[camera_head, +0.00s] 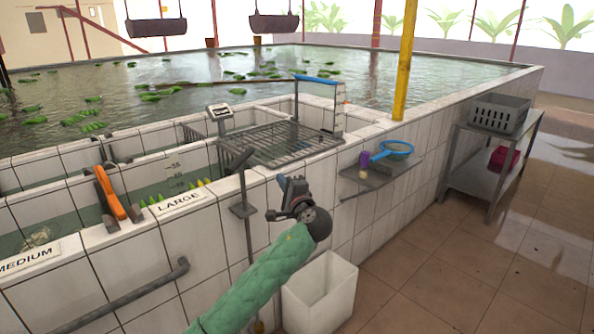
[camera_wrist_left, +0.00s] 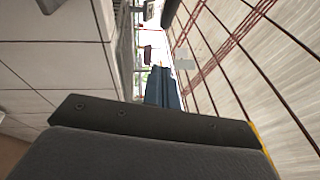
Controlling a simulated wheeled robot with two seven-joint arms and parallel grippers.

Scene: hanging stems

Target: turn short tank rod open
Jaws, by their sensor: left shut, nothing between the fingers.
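A thin dark upright rod (camera_head: 247,215) with a slanted top handle (camera_head: 240,161) stands against the tiled tank wall, passing through a small bracket plate. Its lower end runs down behind my green left arm. I cannot tell for sure that it is the short tank rod. My left gripper (camera_head: 291,188) is just right of the rod, apart from it, near bracket height, shut and empty. In the left wrist view its dark fingers (camera_wrist_left: 163,88) point away from the camera, and no rod is clear there. My right gripper is out of view.
A wire rack (camera_head: 290,143) sits on the tank edge. An orange-handled tool (camera_head: 110,193) rests at left, above a grey rail (camera_head: 130,300). A white bin (camera_head: 320,293) stands below my arm. A wall shelf (camera_head: 372,178) juts out at right.

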